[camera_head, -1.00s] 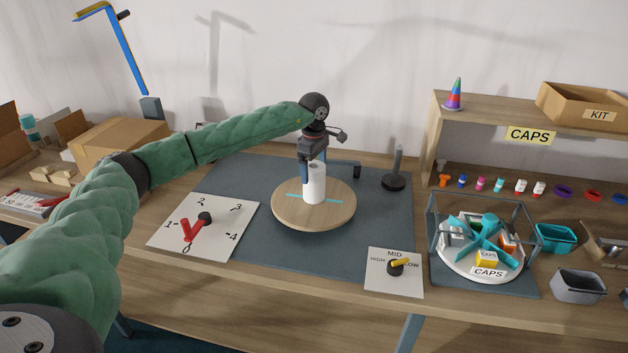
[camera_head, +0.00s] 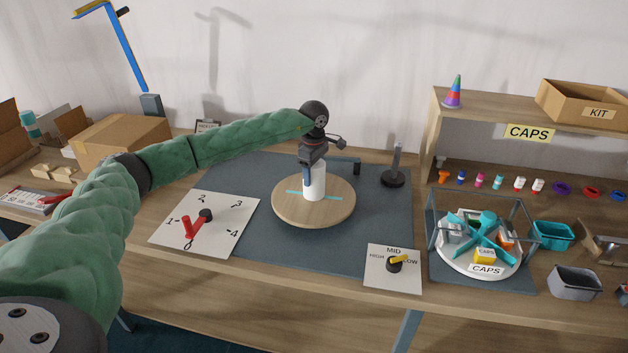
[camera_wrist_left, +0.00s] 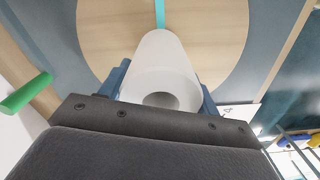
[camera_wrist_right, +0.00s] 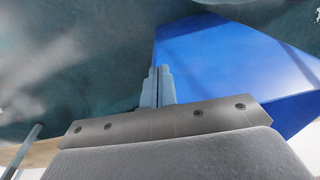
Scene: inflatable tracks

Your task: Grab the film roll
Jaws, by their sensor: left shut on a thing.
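The film roll, a white cylinder (camera_head: 316,184), stands upright on the round wooden turntable (camera_head: 330,212) with a teal stripe. My left gripper (camera_head: 310,176) comes down over it from above and is shut on it. In the left wrist view the white roll (camera_wrist_left: 161,75) sits between the two blue-grey fingers, its open hollow end facing the camera. The roll's base appears to touch the turntable. My right gripper (camera_wrist_right: 158,88) shows only in its own wrist view, its fingers together with nothing between them.
A dial card (camera_head: 225,232) with a red pointer lies left of the turntable, a HIGH/MID/LOW card (camera_head: 388,284) at front right. A caged caps carousel (camera_head: 480,262) and a shelf (camera_head: 520,150) stand right. A black stand (camera_head: 393,180) is behind. The grey mat between is mostly clear.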

